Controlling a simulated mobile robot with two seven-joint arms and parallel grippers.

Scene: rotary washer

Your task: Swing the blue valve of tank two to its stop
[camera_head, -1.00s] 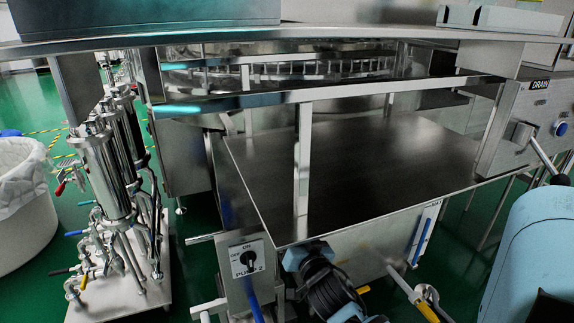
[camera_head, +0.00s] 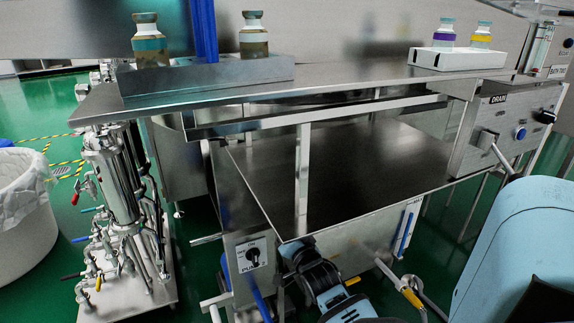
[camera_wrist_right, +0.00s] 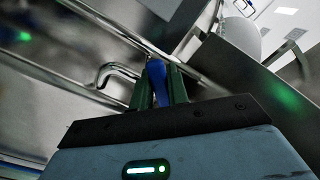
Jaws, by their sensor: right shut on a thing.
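In the right wrist view a blue valve handle (camera_wrist_right: 157,80) stands between the dark green fingers of my right gripper (camera_wrist_right: 160,85), which are shut on it. A bent metal pipe (camera_wrist_right: 115,72) lies just left of it. In the head view a light blue and black part of an arm of mine (camera_head: 318,280) reaches in low at the centre, below the tank. The right gripper's fingers and the held handle cannot be made out there. My left gripper is in neither view. No tank number can be read beside the handle.
A pump switch (camera_head: 252,255) and blue hose (camera_head: 262,305) are left of the arm. A yellow-handled valve (camera_head: 411,297) is to its right. The drain panel (camera_head: 510,125) is at right. Vials stand on the upper shelf (camera_head: 330,80). Steel filter columns (camera_head: 112,185) stand left.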

